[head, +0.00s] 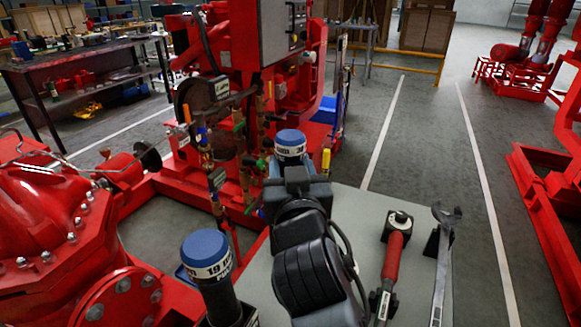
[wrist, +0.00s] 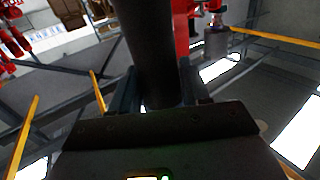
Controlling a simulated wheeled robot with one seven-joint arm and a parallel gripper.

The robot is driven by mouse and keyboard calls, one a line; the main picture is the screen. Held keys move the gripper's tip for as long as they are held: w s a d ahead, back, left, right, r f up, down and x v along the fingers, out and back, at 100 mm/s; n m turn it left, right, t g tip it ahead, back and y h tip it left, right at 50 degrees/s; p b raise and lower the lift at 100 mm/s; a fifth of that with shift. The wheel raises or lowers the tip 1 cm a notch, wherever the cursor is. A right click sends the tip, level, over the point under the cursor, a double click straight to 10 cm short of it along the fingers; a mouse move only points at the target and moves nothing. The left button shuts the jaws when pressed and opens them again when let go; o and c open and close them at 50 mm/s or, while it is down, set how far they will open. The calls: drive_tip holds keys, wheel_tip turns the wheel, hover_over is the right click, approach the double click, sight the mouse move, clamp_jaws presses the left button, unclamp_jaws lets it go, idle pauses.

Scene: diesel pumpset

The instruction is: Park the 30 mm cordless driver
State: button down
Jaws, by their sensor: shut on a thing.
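In the head view, a blue-capped driver (head: 290,141) with a white label band stands out just beyond my black wrist. The label is too small to read with certainty. In the wrist view, its dark cylindrical body (wrist: 148,40) runs up between the fingers of my gripper (wrist: 157,78), which is shut on it. No free parking place is clearly visible.
A red-handled tool (head: 394,255) and an open-end wrench (head: 440,255) rest at the right of the bench top. The red pumpset (head: 230,120) with valves and pipes rises just beyond. A red pump casing (head: 70,235) stands at left. The floor aisle at right is clear.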

drive_tip(key=shift+f+b, duration=0.95)
idle(0.3)
drive_tip(key=c, duration=0.9)
unclamp_jaws()
drive_tip(key=o, duration=0.4)
drive_tip(key=shift+o, duration=0.2)
drive_tip(key=shift+f, duration=0.15)
drive_tip(key=s+d, duration=0.1)
drive_tip(key=s, duration=0.6)
drive_tip(key=shift+s+d+b, duration=0.25)
drive_tip(key=shift+s+b, duration=0.1)
drive_tip(key=shift+b, duration=0.05)
